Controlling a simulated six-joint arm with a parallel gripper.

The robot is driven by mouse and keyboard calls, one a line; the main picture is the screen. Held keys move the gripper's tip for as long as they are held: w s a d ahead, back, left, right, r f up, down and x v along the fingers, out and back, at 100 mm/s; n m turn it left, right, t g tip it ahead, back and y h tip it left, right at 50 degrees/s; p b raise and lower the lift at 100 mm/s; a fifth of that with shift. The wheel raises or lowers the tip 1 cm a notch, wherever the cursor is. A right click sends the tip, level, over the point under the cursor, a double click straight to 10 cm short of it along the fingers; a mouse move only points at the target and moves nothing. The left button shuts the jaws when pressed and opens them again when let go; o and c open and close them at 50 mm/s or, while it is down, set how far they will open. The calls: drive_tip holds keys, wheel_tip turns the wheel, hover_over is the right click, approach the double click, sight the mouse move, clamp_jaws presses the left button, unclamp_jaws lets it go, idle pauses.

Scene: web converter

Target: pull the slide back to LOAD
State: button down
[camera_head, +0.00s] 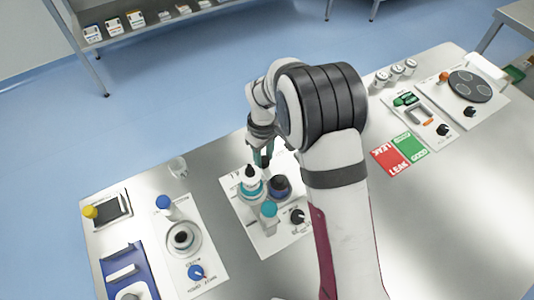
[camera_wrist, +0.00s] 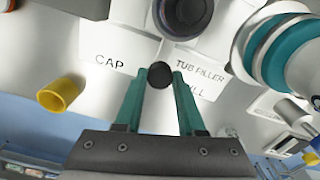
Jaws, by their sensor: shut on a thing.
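My gripper (camera_wrist: 158,82) has its two green fingers closed on a round black knob (camera_wrist: 160,74), which sits between the fingertips in the wrist view. The knob is in front of a white plate printed TUB FILLER (camera_wrist: 200,56); a partly hidden word ending in LL is below it. What the knob is fixed to is hidden behind it and the fingers, and I cannot read a LOAD mark. In the head view my gripper (camera_head: 262,157) is at the back of the middle station plate (camera_head: 243,226), next to a white and teal bottle-like part with a black top (camera_head: 250,184).
On the middle plate stand a dark round tub part (camera_head: 279,187), a teal-topped part (camera_head: 269,209) and a black dial (camera_head: 297,216). To the left is a station with blue knobs (camera_head: 196,272). A clear cup (camera_head: 177,166) stands behind. Red and green cards (camera_head: 387,161) lie to the right.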

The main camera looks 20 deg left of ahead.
drive_tip(key=c, duration=0.5)
unclamp_jaws()
wheel_tip(320, 180, up, 16)
drive_tip(key=shift+f, duration=0.1)
